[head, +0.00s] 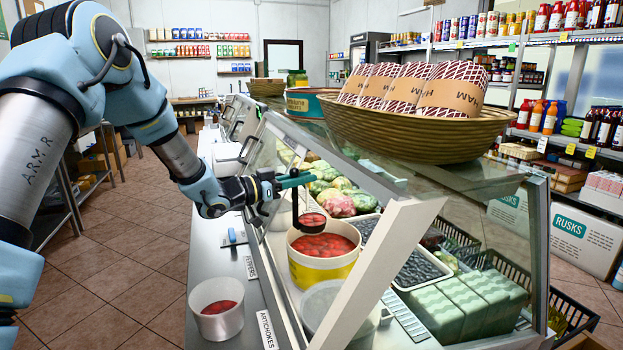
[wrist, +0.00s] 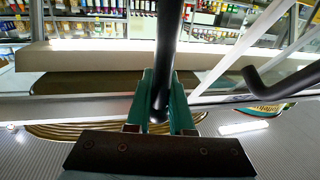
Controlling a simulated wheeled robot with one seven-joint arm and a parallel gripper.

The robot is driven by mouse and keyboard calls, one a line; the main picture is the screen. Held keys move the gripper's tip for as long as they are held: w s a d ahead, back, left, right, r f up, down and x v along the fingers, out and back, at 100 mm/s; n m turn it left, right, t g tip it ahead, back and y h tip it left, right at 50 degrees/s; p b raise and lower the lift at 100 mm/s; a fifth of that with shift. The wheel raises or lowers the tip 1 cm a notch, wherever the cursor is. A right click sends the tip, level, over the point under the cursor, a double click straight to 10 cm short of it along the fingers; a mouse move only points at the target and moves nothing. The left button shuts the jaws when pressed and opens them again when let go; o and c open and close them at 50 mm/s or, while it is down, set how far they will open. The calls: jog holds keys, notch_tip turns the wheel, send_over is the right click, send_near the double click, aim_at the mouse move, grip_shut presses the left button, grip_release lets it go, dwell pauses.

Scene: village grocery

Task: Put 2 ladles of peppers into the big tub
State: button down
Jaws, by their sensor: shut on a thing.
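My gripper (head: 293,180) is shut on the handle of a black ladle, just inside the open side of the glass display case. The handle (wrist: 166,45) runs between the green fingers (wrist: 162,110) in the wrist view. The ladle bowl (head: 312,222) hangs below and holds red peppers. It is above the back rim of a yellow and white bucket (head: 322,270) of red peppers. A white tub (head: 216,325) with red peppers in it stands on the counter outside the case. The wrist view does not show the ladle bowl, bucket or tub.
A pale tub (head: 320,310) sits in the case in front of the bucket, partly hidden by the slanted white frame post (head: 385,250). A wicker basket (head: 420,135) stands on the glass top. Labels reading PEPPERS (head: 250,267) and ARTICHOKES (head: 266,330) stand along the counter.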

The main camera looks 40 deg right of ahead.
jog(key=w+a+r+p, duration=0.2)
jog(key=w+a, duration=0.2)
jog(key=a, duration=0.7)
jog(key=shift+w+a+r, duration=0.15)
jog(key=shift+w+r, duration=0.05)
